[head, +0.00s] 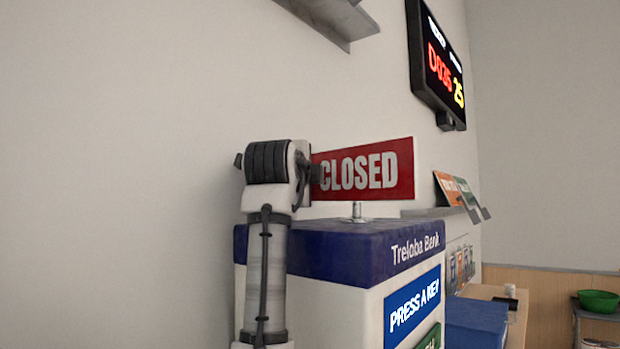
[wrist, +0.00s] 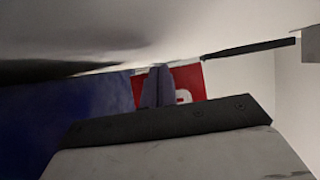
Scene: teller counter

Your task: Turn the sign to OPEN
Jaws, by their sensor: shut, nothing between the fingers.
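A red sign (head: 362,171) with white letters reading CLOSED stands on a short metal post (head: 357,212) on top of the blue-topped Treloba Bank machine (head: 340,245). My gripper (head: 316,173) is at the sign's left end, level with the lettering, and hides its left edge. It is shut with nothing held. I cannot tell whether it touches the sign. In the wrist view, part of the red sign (wrist: 190,80) with a piece of a white letter shows behind the dark finger shape (wrist: 157,88). The sign's other face is hidden.
A dark display board (head: 437,65) hangs on the wall at upper right. A shelf with colored leaflets (head: 458,190) is right of the sign. A grey bracket (head: 330,18) juts out above. A green bowl (head: 598,301) stands at far right. The wall left of my arm is bare.

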